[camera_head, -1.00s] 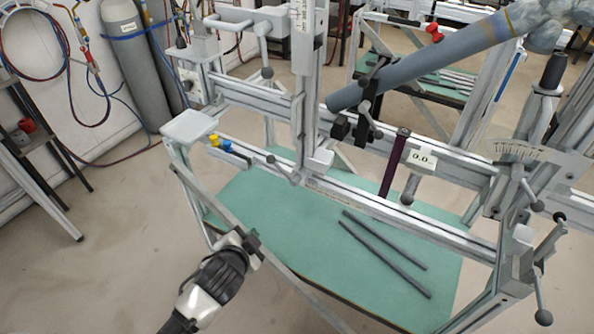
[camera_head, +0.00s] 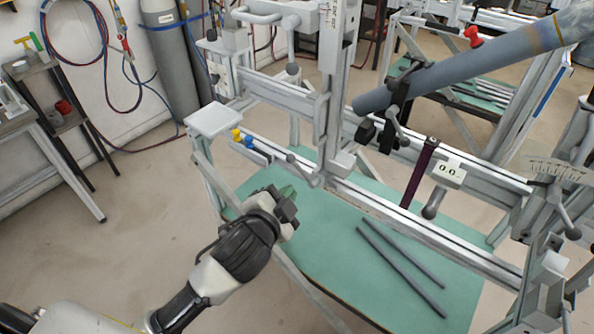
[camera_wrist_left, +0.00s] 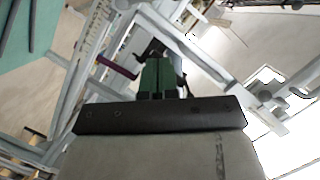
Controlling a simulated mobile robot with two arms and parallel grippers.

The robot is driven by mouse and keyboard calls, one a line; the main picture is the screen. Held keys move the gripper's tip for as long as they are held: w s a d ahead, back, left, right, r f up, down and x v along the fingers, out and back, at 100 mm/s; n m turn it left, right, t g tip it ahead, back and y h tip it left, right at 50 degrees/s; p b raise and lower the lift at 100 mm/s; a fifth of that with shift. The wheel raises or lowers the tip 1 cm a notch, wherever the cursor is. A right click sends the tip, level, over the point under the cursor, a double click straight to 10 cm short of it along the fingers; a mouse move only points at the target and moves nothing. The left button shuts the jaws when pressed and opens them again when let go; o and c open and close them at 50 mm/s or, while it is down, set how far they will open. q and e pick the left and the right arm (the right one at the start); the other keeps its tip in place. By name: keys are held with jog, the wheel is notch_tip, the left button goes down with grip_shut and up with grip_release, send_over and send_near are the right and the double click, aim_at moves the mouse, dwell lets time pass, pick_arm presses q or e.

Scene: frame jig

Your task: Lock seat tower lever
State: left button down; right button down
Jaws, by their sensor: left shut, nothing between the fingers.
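The seat tower (camera_head: 333,95) is an upright pale metal post on the jig's rail. A small grey lever (camera_head: 303,167) with a rounded knob sticks out to the left at its foot. My left gripper (camera_head: 287,194) is shut and empty, just below and left of this lever, apart from it in the head view. In the left wrist view its green fingers (camera_wrist_left: 158,78) are together, with jig parts beyond them. I cannot pick out the lever for certain in that view. My right gripper is not in view.
A blue-grey tube (camera_head: 455,68) is clamped across the jig. A teal board (camera_head: 345,245) with two dark rods (camera_head: 402,268) lies beneath. Open floor is at the left.

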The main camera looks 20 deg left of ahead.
pick_arm(q)
jog(key=w+a+f+p, duration=0.1)
jog(key=w+f, duration=0.3)
jog(key=w, duration=0.6)
jog(key=shift+w, duration=0.35)
jog(key=shift+a+n+p, duration=0.15)
jog(key=shift+n+p, duration=0.15)
jog(key=shift+p, duration=0.1)
jog(key=shift+a+f, duration=0.1)
